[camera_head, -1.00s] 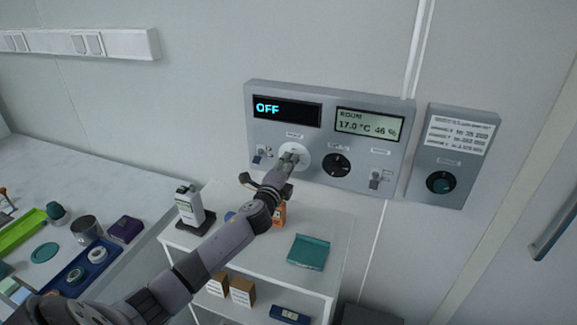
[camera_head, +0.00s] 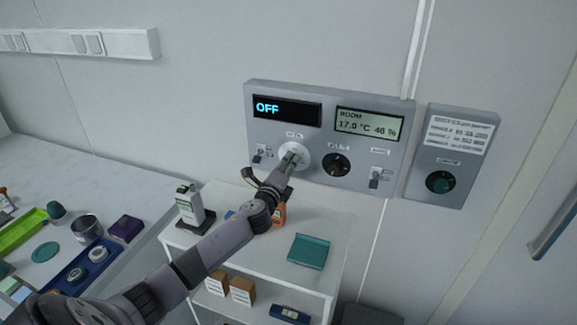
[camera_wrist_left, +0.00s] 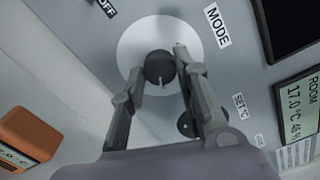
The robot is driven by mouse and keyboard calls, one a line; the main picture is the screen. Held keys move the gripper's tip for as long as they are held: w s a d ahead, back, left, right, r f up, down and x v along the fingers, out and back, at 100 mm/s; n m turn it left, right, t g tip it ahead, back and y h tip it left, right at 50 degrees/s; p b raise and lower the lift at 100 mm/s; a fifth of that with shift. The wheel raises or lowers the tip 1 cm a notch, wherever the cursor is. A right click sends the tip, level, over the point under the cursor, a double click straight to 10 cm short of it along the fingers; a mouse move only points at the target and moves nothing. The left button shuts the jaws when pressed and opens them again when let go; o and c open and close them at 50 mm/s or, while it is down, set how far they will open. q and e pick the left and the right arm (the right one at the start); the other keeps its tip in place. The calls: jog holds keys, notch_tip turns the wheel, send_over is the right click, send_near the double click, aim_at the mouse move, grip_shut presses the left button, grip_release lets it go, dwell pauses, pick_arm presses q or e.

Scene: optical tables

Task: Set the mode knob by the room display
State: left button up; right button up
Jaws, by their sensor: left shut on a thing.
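The grey control panel (camera_head: 262,142) is on the wall. Its mode knob (camera_wrist_left: 160,68) is dark and round, on a white disc (camera_head: 301,164) below a black display (camera_head: 287,109) that reads OFF. The room display (camera_head: 368,124), to the right, reads 17.0 °C and about 48 %; the last digits are blurred. My left gripper (camera_wrist_left: 158,72) is shut on the mode knob, one finger on each side. In the head view the left gripper (camera_head: 291,158) hides most of the knob. A small pale mark shows on the knob's face. My right gripper is not in view.
A black set-temperature knob (camera_head: 336,165) is just right of the mode knob.

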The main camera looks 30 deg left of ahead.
pick_arm(q)
jog(key=o, duration=1.2)
jog(key=v, duration=1.2)
jog(key=shift+f, duration=0.1)
